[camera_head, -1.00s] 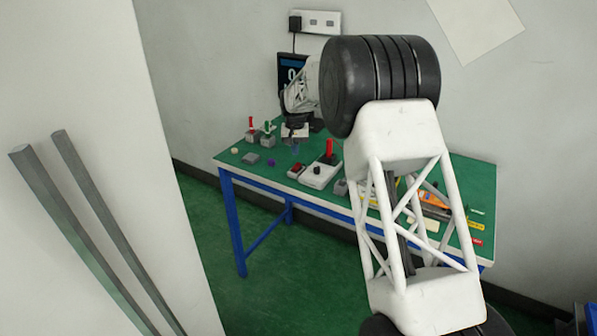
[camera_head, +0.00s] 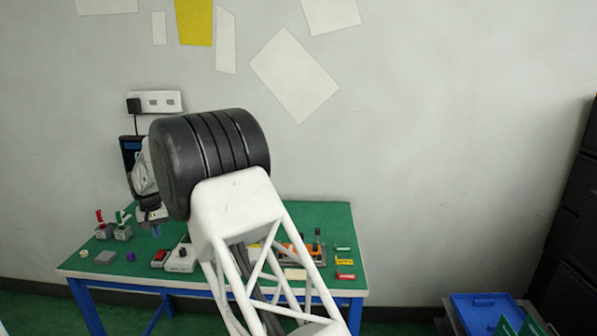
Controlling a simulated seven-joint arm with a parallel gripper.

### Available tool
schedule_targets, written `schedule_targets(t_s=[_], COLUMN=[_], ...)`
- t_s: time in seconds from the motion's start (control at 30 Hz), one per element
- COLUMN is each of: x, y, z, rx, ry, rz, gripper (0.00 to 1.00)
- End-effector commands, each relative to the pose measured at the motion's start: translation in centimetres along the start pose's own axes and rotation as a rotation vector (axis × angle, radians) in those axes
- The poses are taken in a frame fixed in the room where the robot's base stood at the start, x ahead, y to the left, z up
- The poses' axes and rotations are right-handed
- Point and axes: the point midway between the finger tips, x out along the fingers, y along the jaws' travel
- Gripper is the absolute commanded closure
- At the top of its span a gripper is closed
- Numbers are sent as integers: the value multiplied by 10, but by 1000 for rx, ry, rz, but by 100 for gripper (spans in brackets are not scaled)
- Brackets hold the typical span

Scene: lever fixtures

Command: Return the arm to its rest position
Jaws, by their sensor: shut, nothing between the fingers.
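My gripper (camera_head: 155,222) is small and partly hidden behind my own arm's big black joint. It hangs over the left part of the green table (camera_head: 315,216), shut and empty, apart from the fixtures. A red lever fixture (camera_head: 101,225) and a green lever fixture (camera_head: 122,224) stand on grey bases to its left. A white box with a dark knob (camera_head: 181,259) sits to its lower right, partly covered by my arm. My white lattice arm link rises from the bottom of the view.
A red-button box (camera_head: 159,258), a grey block (camera_head: 105,257) and a purple piece (camera_head: 131,256) lie on the table. Orange and yellow items (camera_head: 344,261) lie at its right. A dark screen (camera_head: 130,150) stands behind. A blue bin (camera_head: 487,311) is at lower right. The wall is close behind.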

Motion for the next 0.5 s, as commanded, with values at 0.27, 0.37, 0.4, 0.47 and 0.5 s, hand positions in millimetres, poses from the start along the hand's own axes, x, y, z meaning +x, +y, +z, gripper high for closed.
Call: schedule_targets(t_s=[0.27,0.37,0.4,0.47,0.5], x=[-40,-58,-66,-75,-82], y=[51,74,84,97,106], z=[25,39,45,55,61], rx=[33,47,54,62,68], ry=[15,21,24,27,30], rz=[-2,-3,-3,-3,-3], gripper=[100,100,100,100,100])
